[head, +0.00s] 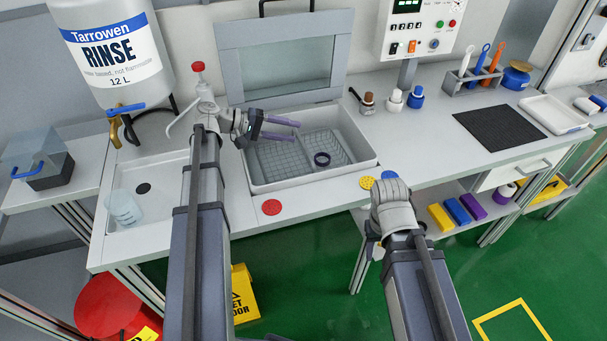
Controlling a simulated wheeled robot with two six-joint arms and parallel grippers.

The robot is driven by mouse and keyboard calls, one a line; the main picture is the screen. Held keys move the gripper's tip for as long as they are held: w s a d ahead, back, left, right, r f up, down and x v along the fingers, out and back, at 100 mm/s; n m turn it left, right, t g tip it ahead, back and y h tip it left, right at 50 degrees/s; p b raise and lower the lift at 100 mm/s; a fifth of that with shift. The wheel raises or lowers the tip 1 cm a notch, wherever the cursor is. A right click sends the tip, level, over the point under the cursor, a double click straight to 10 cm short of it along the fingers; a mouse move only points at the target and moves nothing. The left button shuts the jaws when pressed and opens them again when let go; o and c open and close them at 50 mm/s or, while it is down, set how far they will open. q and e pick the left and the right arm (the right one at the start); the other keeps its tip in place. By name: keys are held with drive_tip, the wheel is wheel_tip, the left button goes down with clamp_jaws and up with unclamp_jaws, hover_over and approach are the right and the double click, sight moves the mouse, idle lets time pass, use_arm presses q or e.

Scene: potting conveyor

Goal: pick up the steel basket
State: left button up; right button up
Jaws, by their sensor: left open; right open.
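The steel basket (275,158) is a grey wire-mesh basket inside the open grey tank (365,153) in the middle of the counter. A small dark ring (322,159) lies in its right part. My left gripper (295,130) is over the left back part of the basket. Its two purple-grey fingers are apart, point right and hold nothing. I cannot tell its height above the mesh, and it hides part of the basket. My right arm ends at its wrist in front of the counter edge, right of the tank; its fingers are hidden.
The tank's raised lid (290,68) stands behind it. A sink with a clear beaker (123,207) is at left, below the rinse container (113,52). Red (271,207) and yellow (367,182) discs lie near the front edge. Small bottles (367,103) stand right of the tank.

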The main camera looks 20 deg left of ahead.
use_arm(q)
drive_tip(key=w+d+f+b, duration=0.3)
drive_tip(key=d+f+b, duration=0.2)
drive_tip(key=d+f, duration=0.1)
drive_tip(key=shift+d+f+b, duration=0.2)
drive_tip(key=shift+f+b, duration=0.2)
drive_tip(key=shift+f, duration=0.1)
drive_tip(key=shift+c, duration=0.2)
clamp_jaws()
idle(1.3)
